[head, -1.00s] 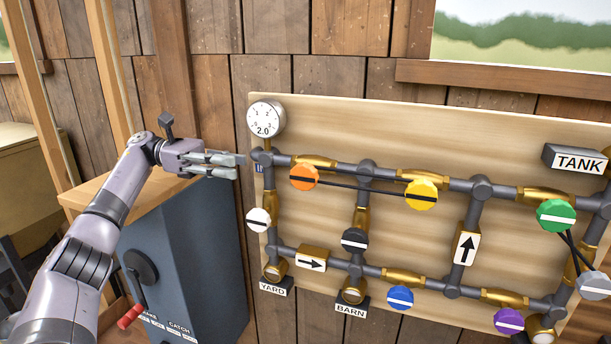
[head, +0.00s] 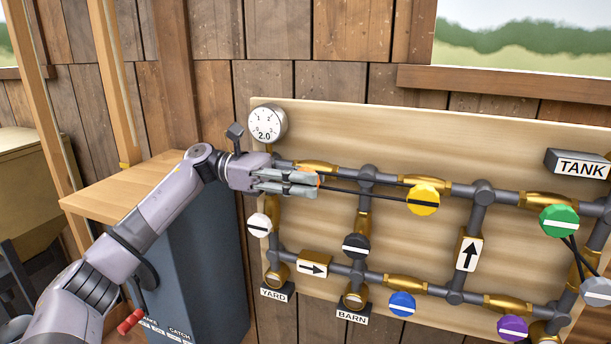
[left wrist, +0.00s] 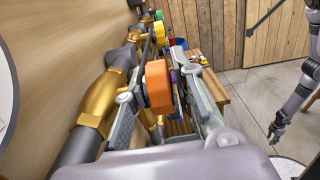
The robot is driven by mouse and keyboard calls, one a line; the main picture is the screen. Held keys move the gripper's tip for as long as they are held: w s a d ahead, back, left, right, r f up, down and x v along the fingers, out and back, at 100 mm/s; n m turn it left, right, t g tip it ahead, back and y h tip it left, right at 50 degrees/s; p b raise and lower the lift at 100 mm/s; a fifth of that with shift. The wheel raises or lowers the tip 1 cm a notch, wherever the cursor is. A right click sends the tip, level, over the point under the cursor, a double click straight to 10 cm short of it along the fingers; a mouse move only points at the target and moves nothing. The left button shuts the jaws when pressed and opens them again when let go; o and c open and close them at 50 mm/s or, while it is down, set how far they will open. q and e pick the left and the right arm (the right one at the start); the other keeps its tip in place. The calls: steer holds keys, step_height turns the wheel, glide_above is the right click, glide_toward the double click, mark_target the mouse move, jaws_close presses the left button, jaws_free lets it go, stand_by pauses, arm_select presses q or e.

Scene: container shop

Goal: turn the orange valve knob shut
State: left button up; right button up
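The orange valve knob (left wrist: 157,86) sits on the upper left pipe, on a brass valve body (left wrist: 98,104). In the left wrist view it stands between the two fingers of my left gripper (left wrist: 163,68). The fingers are apart, with a narrow gap showing on the knob's right side; contact on the left side I cannot tell. In the head view my left gripper (head: 302,182) covers most of the knob, and only slivers of orange (head: 320,181) show. The mark on its face is hidden. A right arm's gripper (left wrist: 276,130) shows small in the left wrist view, its fingers unclear.
A dark rod (head: 362,193) runs from the orange knob to the yellow knob (head: 423,200). The white knob (head: 259,225) is just below my left gripper, and a gauge (head: 267,123) reading 2.0 is above. A blue-grey cabinet (head: 205,260) stands below my left arm.

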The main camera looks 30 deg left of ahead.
arm_select(q)
steer(key=shift+c, duration=0.2)
jaws_close()
steer(key=shift+r+y, duration=0.15)
steer(key=shift+y, duration=0.15)
steer(key=y+p, duration=0.2)
steer(key=shift+d+r+p, duration=0.1)
steer(key=shift+r+p, duration=0.1)
steer(key=shift+p, duration=0.1)
steer(key=g+y+p, duration=0.1)
steer(key=y+p, duration=0.2)
steer(key=g+y+p, duration=0.1)
steer(key=y+p, duration=0.2)
steer(key=shift+d+y, duration=0.15)
steer(key=shift+y, duration=0.15)
steer(key=y, duration=0.1)
steer(key=y+p, duration=0.1)
steer(key=shift+w+f+g+y, duration=0.1)
steer(key=shift+f+g+y, duration=0.15)
steer(key=shift+g+y, duration=0.05)
steer(key=y, duration=0.2)
steer(key=g+y, duration=0.1)
steer(key=y, duration=0.1)
steer(key=shift+f+y+p, duration=0.2)
steer(key=shift+y+p, duration=0.2)
steer(key=shift+f+y, duration=0.1)
steer(key=shift+y, duration=0.3)
